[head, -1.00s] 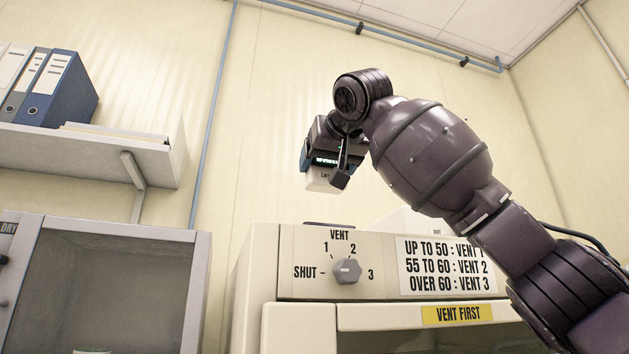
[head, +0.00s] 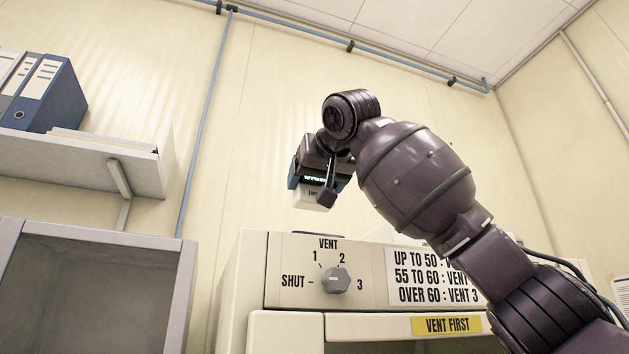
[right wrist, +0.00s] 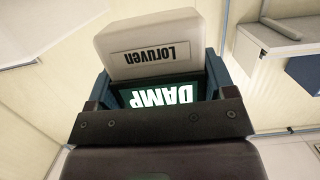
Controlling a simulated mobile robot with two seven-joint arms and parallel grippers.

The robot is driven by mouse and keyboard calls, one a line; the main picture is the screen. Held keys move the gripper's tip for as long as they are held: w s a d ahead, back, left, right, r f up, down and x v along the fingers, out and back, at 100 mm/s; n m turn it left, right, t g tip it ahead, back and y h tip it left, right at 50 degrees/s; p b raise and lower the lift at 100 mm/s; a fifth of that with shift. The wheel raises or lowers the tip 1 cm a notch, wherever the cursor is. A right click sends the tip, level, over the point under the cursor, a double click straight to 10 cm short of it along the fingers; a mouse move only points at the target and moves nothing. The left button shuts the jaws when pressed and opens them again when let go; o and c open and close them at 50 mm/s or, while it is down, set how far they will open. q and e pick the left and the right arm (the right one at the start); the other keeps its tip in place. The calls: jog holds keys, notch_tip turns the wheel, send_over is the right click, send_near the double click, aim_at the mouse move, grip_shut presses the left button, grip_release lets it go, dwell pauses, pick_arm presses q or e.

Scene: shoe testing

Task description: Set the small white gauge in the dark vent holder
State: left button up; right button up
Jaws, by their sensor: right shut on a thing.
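The small white gauge (head: 309,198) is held by my right gripper (head: 318,184) in the head view, in the air above the beige cabinet's top. In the right wrist view the gauge (right wrist: 155,48) has a white body labelled "Loruven" and a lit green screen reading "DAMP". The blue fingers of my right gripper (right wrist: 165,88) are shut on its sides. A thin dark piece (head: 318,234) shows on the cabinet's top edge above the word VENT. It may be the dark vent holder, but its shape is mostly hidden from this low angle. My left gripper is out of view.
The cabinet front has a grey vent knob (head: 336,280), a printed vent chart (head: 432,276) partly behind my right arm, and a yellow "VENT FIRST" label (head: 446,325). A wall shelf (head: 80,165) with binders is at the left, above a grey cabinet (head: 100,235).

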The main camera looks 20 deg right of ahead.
aim_at(314, 207)
jog(key=shift+w+f+b, duration=0.2)
jog(key=shift+f+b, duration=0.4)
jog(key=shift+f, duration=0.4)
jog(key=shift+f+b, duration=1.05)
jog(key=shift+f, duration=0.15)
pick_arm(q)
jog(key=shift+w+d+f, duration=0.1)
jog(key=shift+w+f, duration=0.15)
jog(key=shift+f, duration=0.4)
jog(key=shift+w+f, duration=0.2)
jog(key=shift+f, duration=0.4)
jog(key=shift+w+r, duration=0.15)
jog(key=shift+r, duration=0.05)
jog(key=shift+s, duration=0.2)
pick_arm(e)
jog(key=shift+s, duration=0.1)
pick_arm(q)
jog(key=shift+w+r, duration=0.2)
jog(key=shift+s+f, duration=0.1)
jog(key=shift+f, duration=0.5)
pick_arm(e)
jog(key=shift+f, duration=0.6)
pick_arm(q)
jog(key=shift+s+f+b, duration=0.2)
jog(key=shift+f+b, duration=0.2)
jog(key=shift+b, duration=0.1)
pick_arm(e)
jog(key=shift+f, duration=0.35)
